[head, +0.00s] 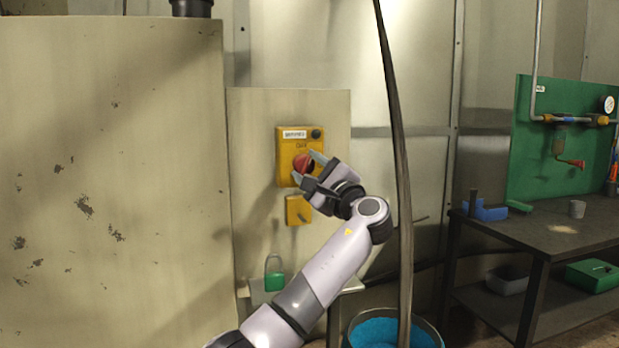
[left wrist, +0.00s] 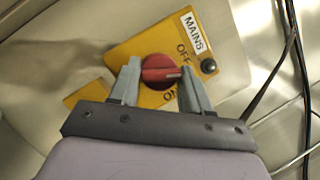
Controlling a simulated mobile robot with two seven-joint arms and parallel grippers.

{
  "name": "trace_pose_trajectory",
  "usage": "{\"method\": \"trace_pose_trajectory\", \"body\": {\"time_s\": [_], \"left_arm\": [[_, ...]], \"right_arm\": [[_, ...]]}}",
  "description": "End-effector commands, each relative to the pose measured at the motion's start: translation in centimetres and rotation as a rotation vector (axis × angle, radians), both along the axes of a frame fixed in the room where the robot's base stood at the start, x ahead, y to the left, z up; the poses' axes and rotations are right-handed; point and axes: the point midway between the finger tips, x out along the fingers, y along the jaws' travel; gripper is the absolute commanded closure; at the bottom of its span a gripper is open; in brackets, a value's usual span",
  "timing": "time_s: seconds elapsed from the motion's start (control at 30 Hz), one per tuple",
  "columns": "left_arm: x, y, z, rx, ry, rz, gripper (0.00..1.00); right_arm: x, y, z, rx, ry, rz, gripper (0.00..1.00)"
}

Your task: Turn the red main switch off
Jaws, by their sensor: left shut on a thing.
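The red main switch (head: 301,163) is a round knob on a yellow plate (head: 287,142) with a label at its top, fixed to a beige panel. In the left wrist view the knob (left wrist: 155,68) lies between my fingers, beside the words MAINS, OFF and ON. Its pale mark points right, between OFF and ON. My left gripper (head: 308,169) is shut on the knob, one finger on each side; it also shows in the left wrist view (left wrist: 160,77). The fingers hide part of the knob and plate. My right gripper is not in view.
A small yellow holder (head: 298,211) sits below the plate. A green padlock (head: 274,280) is near a small shelf. A dark upright cable (head: 397,120) hangs right of my arm, above a blue-filled drum (head: 378,333). A workbench (head: 540,245) stands at right.

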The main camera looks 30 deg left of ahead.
Motion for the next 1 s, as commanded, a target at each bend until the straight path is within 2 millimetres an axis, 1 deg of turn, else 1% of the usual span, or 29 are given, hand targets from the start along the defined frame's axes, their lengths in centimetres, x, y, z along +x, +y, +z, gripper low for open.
{"method": "trace_pose_trajectory", "body": {"time_s": [0.03,0.2,0.5,0.7,1.0], "left_arm": [[0.07,-0.06,-0.29,-0.035,-0.032,0.002,0.83],[0.11,-0.1,-0.11,-0.131,-0.145,0.002,0.83],[0.15,-0.09,-0.02,-0.26,-0.295,0.004,0.83],[0.17,-0.1,-0.06,-0.306,-0.35,0.003,0.83],[0.17,-0.1,-0.13,-0.329,-0.375,0.004,0.83]], "right_arm": [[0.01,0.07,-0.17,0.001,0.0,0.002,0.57],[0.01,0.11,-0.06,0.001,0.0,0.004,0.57],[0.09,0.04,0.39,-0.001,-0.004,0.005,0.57],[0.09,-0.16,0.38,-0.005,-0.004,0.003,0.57],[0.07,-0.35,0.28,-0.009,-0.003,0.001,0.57]]}}
